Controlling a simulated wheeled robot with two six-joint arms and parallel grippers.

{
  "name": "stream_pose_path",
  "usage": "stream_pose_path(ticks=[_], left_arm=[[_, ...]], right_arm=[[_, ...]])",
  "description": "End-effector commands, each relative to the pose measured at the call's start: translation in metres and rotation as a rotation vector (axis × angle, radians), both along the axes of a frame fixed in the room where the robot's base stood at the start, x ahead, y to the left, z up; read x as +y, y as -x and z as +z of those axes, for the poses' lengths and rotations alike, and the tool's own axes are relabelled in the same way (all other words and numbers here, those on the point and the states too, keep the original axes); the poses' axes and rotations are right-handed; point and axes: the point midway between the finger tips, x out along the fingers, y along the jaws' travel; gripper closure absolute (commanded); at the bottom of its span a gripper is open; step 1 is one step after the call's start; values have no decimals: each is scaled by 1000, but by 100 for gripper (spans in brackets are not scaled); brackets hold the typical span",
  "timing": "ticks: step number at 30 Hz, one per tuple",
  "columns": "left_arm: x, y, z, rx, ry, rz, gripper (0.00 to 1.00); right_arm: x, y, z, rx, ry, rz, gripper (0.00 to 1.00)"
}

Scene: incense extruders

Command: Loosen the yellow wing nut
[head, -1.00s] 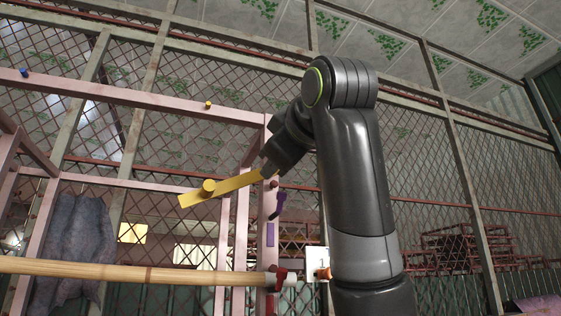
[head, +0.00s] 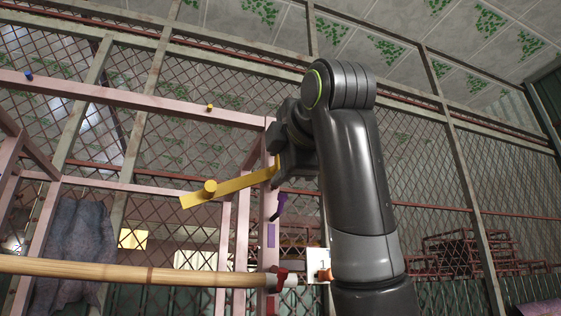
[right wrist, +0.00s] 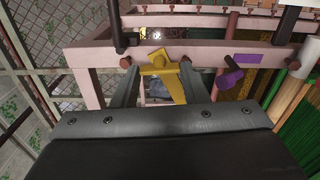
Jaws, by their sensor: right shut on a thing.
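The yellow wing nut (head: 232,187) shows in the head view as a long, slanted yellow bar with a round knob near its lower left end. Its upper right end meets my right gripper (head: 279,168) beside the pink upright post. In the right wrist view the yellow wing nut (right wrist: 161,64) lies between the two grey fingers of my right gripper (right wrist: 162,76), in front of a pink beam. My right gripper is shut on it; the exact contact is partly hidden. My left gripper is not in view.
A pink frame (head: 150,100) carries a small yellow peg (head: 210,107) and a blue peg (head: 28,75). A purple handle (right wrist: 229,78) sits right of the yellow wing nut in the wrist view. A bamboo pole (head: 130,270) crosses low at left. Mesh fencing stands behind.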

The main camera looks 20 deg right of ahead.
Motion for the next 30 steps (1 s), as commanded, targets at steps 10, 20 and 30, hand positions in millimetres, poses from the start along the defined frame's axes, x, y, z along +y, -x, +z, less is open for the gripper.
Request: stream_pose_path(ticks=[10,20,30], left_arm=[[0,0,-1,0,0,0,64],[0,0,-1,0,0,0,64],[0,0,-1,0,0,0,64]], right_arm=[[1,0,-2,2,56,2,83],[1,-1,-2,3,57,2,83],[0,0,-1,1,56,1,38]])
